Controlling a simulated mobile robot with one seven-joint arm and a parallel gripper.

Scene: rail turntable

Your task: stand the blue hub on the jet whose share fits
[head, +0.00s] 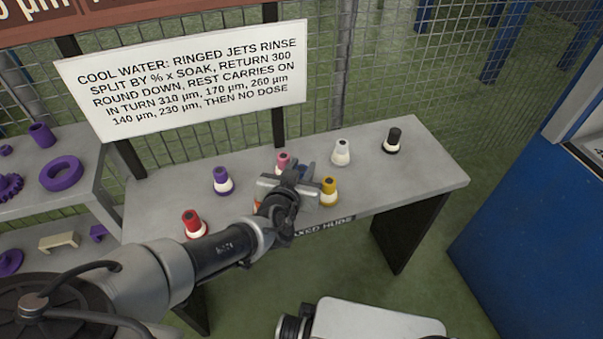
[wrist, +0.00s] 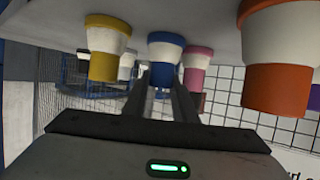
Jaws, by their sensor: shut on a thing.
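The blue hub (wrist: 166,50), with a white band, stands between my fingers in the wrist view, where the picture is upside down. My gripper (wrist: 165,78) is shut on it. In the head view my gripper (head: 298,172) is over the middle of the grey table, and my wrist hides most of the blue hub. The hub's base appears to be on or close to the table top; I cannot tell whether it touches. The ringed jets named on the sign do not show in either view.
On the table (head: 440,180) stand red (head: 193,224), purple (head: 222,181), pink (head: 284,160), white (head: 341,153), black (head: 392,141) and yellow (head: 329,191) hubs. An orange hub (wrist: 277,85) is close beside my gripper. A sign (head: 190,78) about cool water stands behind. A purple-parts shelf (head: 85,200) is left.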

